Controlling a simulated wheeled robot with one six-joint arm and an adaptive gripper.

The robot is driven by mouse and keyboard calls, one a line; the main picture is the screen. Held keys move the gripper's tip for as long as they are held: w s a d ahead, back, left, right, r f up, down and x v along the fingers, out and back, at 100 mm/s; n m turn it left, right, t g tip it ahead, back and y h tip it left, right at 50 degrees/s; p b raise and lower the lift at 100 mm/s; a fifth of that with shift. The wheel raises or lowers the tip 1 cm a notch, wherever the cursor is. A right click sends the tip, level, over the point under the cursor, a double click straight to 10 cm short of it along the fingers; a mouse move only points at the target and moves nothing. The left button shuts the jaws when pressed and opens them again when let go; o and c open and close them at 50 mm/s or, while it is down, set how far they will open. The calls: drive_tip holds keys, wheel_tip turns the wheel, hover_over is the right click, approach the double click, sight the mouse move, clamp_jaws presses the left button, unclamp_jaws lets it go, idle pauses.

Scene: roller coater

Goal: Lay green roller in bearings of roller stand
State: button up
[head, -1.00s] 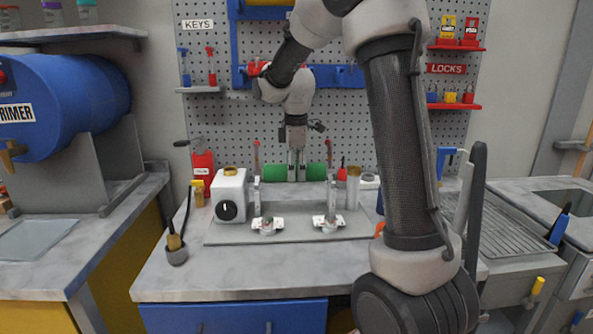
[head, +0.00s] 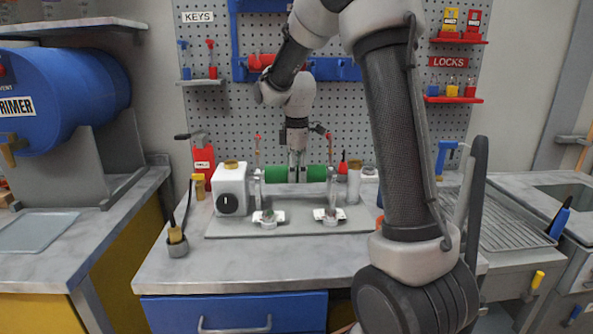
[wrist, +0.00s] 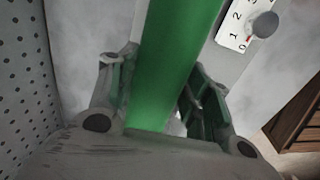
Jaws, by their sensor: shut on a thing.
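The green roller (head: 277,174) lies crosswise in my gripper (head: 297,176), behind and level with the upper part of the roller stand. In the wrist view the roller (wrist: 172,65) runs between the two fingers of my gripper (wrist: 160,95), which is shut on it. The roller stand has a flat grey base (head: 330,229), a white box with a black knob (head: 231,190) at its left, upright posts and a pale horizontal bar (head: 293,188).
A pegboard (head: 220,110) with blue rails rises behind. The front of the worktop is clear.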

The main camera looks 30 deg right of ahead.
drive_tip(key=shift+f, duration=0.5)
idle(0.5)
drive_tip(key=o, duration=1.4)
drive_tip(key=r, duration=0.4)
drive_tip(key=r+m, duration=0.1)
drive_tip(key=r, duration=0.2)
drive_tip(key=s+r+m, duration=0.1)
drive_tip(key=r, duration=0.3)
drive_tip(key=shift+a+r, duration=0.3)
drive_tip(key=shift+r, duration=0.05)
drive_tip(key=s+m+t, duration=0.1)
drive_tip(key=s+m, duration=0.2)
drive_tip(key=s, duration=0.6)
drive_tip(key=s+f+m+t, duration=0.1)
drive_tip(key=s+m, duration=0.3)
drive_tip(key=s, duration=0.6)
drive_tip(key=s+m+t, duration=0.1)
drive_tip(key=s+m, duration=0.3)
drive_tip(key=s, duration=0.6)
drive_tip(key=shift+a+f, duration=0.15)
drive_tip(key=shift+f, duration=0.2)
